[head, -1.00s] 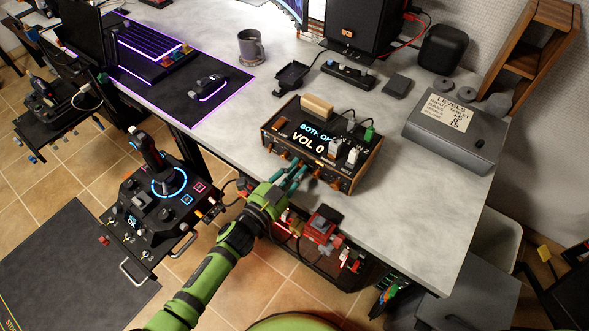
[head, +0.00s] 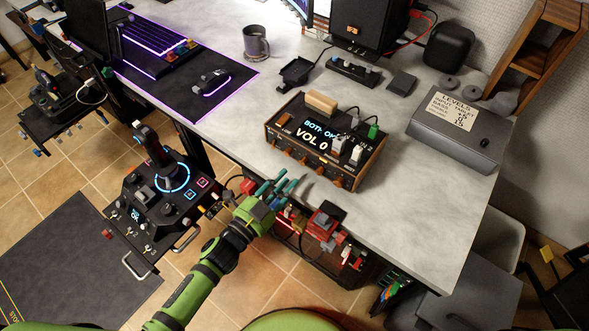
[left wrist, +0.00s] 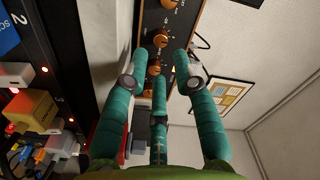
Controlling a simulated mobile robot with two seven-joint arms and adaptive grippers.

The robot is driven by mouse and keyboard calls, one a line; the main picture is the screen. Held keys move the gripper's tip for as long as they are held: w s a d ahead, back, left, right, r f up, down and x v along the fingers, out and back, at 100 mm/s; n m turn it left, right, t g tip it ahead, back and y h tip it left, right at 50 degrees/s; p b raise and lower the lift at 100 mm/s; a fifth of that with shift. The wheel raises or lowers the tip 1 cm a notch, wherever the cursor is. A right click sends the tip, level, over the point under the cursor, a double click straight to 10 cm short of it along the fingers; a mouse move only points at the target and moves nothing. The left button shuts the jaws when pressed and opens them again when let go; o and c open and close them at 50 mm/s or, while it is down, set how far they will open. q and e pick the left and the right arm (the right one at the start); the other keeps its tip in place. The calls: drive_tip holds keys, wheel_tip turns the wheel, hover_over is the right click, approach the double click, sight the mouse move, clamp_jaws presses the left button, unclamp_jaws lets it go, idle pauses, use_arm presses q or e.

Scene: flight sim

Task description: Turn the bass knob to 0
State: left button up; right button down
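The dark amplifier box (head: 372,165) with wooden sides stands near the desk's front edge. Its display (head: 312,137) reads "BOTH OK" and "VOL 0". A row of orange knobs (head: 303,161) runs along its front; which one is bass is not legible. My left gripper (head: 280,184), with teal fingers, is in front of and below the left part of this row, apart from it. In the left wrist view the fingers (left wrist: 158,72) are spread and empty, with the orange knobs (left wrist: 161,40) beyond them. My right gripper is not in view.
A grey box with a "LEVELS" note (head: 452,112) sits at the right of the desk (head: 410,210). Red switch blocks (head: 324,222) hang below the desk edge beside my gripper. A joystick panel (head: 165,195) stands left of it. Desk space right of the amplifier is clear.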

use_arm(q)
drive_tip(key=v, duration=0.6)
drive_tip(key=shift+s, duration=0.1)
idle(0.3)
